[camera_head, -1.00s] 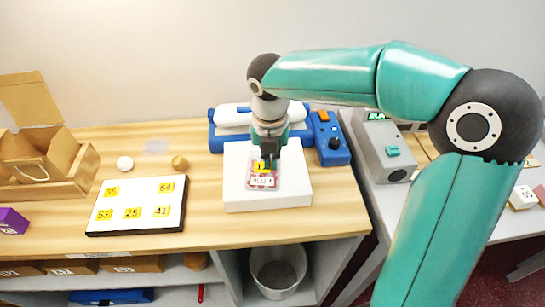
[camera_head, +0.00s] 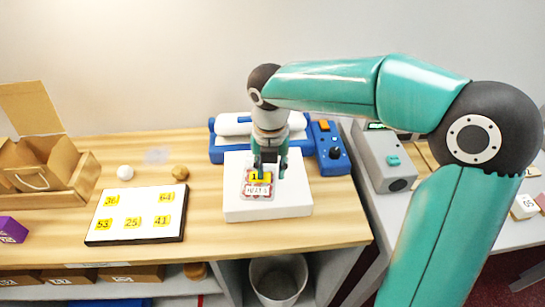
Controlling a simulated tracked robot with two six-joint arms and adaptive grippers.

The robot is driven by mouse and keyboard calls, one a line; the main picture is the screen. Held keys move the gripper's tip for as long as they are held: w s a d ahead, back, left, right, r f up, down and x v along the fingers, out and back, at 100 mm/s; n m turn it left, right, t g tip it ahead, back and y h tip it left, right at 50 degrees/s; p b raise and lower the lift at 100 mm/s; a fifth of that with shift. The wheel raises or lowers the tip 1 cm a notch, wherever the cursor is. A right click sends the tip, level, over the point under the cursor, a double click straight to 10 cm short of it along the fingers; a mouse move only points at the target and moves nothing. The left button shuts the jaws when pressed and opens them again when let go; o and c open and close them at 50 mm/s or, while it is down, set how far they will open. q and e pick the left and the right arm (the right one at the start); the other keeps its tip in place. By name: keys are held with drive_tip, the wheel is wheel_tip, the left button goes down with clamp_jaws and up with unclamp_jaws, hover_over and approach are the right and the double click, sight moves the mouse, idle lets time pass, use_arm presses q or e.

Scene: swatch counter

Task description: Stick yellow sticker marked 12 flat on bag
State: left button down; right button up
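The bag (camera_head: 258,191) is a small flat packet with a pinkish-red pattern and a white printed label. It lies on a white block (camera_head: 296,199) on the wooden counter. A yellow sticker (camera_head: 256,177) shows on the upper part of the bag; its number is too small to read fully, and I cannot tell whether it is fully flat. My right gripper (camera_head: 270,172) points down just behind and right of the sticker, with its fingers apart and nothing seen between them. My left gripper is out of view.
A white board (camera_head: 137,230) with several yellow numbered stickers lies to the left. A blue-and-white roller machine (camera_head: 228,143) stands behind the block. A blue control box (camera_head: 333,165) is close on the right. A white ball (camera_head: 125,172) and a brown knob (camera_head: 180,173) sit behind the board.

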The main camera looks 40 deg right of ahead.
wheel_tip(320, 180, up, 17)
drive_tip(key=p, duration=0.5)
drive_tip(key=shift+s+a+f, duration=0.2)
drive_tip(key=shift+s+a, duration=0.15)
drive_tip(key=shift+s, duration=0.05)
